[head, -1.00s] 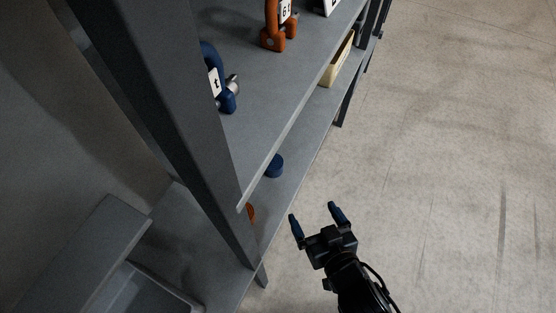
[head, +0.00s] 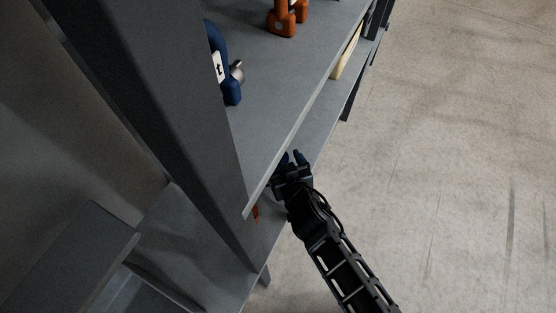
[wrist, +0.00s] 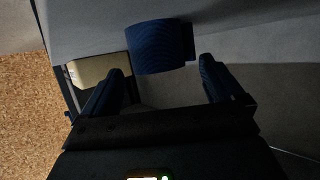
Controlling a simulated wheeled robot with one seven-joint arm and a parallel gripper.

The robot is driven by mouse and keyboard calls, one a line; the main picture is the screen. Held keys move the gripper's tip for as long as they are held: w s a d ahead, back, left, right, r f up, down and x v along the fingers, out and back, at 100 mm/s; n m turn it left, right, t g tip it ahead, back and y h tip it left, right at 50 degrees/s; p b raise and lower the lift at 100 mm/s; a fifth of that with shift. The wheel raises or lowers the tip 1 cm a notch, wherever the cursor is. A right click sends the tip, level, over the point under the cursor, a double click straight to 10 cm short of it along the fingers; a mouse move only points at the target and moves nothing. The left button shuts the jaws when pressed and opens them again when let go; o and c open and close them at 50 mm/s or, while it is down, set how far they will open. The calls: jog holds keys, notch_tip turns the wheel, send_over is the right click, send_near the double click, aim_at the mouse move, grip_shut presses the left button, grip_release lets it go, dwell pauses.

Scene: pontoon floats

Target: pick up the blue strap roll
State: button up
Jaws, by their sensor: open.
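The blue strap roll (wrist: 158,47) shows in the wrist view, ahead of my gripper and between the lines of its two fingers. It is dark blue with a ribbed curved side and looks to be on the lower shelf. My gripper (wrist: 160,88) is open and empty, with one blue fingertip on each side and the roll a little beyond them. In the head view my gripper (head: 292,158) is at the edge of the lower shelf, partly under the upper shelf. The roll is hidden there by the upper shelf and my gripper.
A cream bin (head: 346,55) stands farther along the lower shelf and shows in the wrist view (wrist: 98,80). An orange thing (head: 256,214) is near the post. The floor at right is clear.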

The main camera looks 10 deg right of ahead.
jog(key=shift+w+a+f, duration=0.1)
jog(key=shift+w+f, duration=0.1)
jog(key=shift+w, duration=0.2)
jog(key=c, duration=1.2)
jog(key=shift+c, duration=0.2)
jog(key=shift+r, duration=0.2)
